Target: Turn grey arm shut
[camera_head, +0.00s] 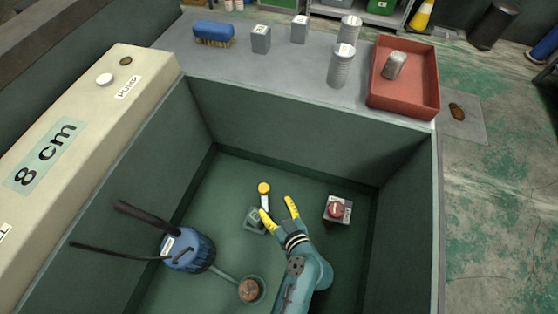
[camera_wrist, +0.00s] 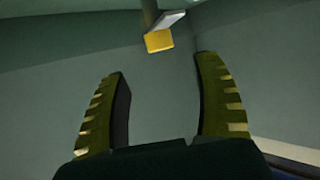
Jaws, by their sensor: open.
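The grey arm (camera_head: 265,202) is a short lever with a yellow end (camera_head: 264,188). It rises from a small grey block (camera_head: 254,221) on the floor of the green bin. In the wrist view the yellow end (camera_wrist: 159,41) shows with a pale grey piece (camera_wrist: 170,19) behind it, ahead of my fingers and between their lines. My gripper (camera_head: 279,212) is open and empty, its two yellow fingers spread. In the head view the left finger is close beside the lever and partly overlaps the block; I cannot tell whether they touch. In the wrist view the gripper (camera_wrist: 163,90) shows no contact.
A red button on a pale box (camera_head: 337,210) stands right of my gripper. A blue canister (camera_head: 188,251) with dark handles and a round cup (camera_head: 250,290) stand left. High bin walls (camera_head: 290,130) surround the space. A red tray (camera_head: 405,104) sits on the ledge.

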